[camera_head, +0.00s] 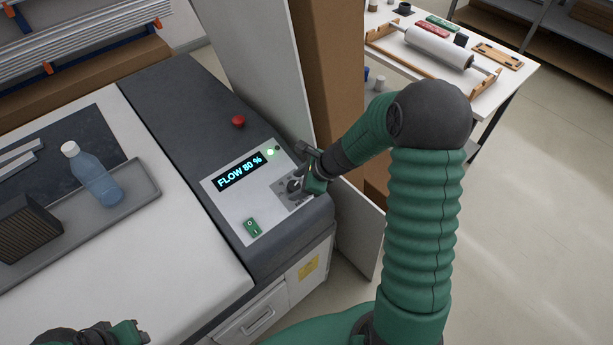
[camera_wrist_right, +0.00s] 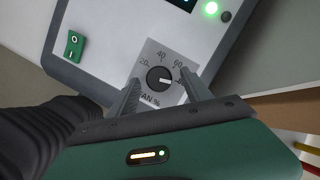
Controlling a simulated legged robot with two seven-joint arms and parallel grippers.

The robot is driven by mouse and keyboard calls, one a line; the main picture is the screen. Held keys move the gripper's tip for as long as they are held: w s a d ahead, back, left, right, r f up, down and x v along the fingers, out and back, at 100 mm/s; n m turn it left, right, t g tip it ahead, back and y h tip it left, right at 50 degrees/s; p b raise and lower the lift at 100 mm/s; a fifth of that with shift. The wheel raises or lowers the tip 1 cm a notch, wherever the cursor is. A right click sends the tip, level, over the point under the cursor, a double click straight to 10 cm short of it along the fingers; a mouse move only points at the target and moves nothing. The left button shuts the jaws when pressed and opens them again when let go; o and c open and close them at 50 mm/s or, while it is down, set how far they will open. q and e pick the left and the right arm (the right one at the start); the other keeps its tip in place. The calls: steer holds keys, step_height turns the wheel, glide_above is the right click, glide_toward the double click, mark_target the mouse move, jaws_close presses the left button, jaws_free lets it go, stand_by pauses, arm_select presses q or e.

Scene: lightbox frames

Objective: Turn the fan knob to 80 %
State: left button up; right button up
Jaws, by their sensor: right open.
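The fan knob (camera_wrist_right: 160,77) is a dark round dial on a grey plate marked 20, 40, 60 and 80, with FAN % below. Its white mark points to the right, toward the 80. The display (camera_head: 241,170) reads FLOW 80 %. My right gripper (camera_wrist_right: 163,92) is open, with one finger on each side of the knob's near edge. I cannot tell whether the fingers touch it. In the head view my right gripper (camera_head: 297,183) mostly hides the knob. My left gripper (camera_head: 132,333) shows only partly at the bottom left, away from the panel.
The panel has a lit green lamp (camera_head: 270,152) and a green rocker switch (camera_head: 252,228). A red button (camera_head: 238,121) stands behind it. A grey tray (camera_head: 148,187) with a blue bottle (camera_head: 94,177) lies at left. A tall board (camera_head: 262,65) rises behind the panel.

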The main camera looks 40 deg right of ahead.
steer(key=p+v, duration=0.1)
steer(key=v, duration=1.5)
steer(key=shift+p, duration=0.4)
steer(key=shift+w, duration=0.1)
steer(key=s+a+f+n+g+h+b, duration=0.1)
steer(key=s+a+f+n, duration=0.2)
steer(key=a+n, duration=0.4)
steer(key=s+a+f+n+g+h+b, duration=0.1)
steer(key=s+a+f+n, duration=0.3)
steer(key=n, duration=1.5)
steer(key=a+f+g, duration=0.1)
steer(key=a+f, duration=0.1)
steer(key=a, duration=0.2)
steer(key=shift+s+a+n+h, duration=0.2)
steer(key=shift+a+n+h, duration=0.1)
steer(key=shift+h, duration=0.1)
steer(key=shift+a, duration=0.3)
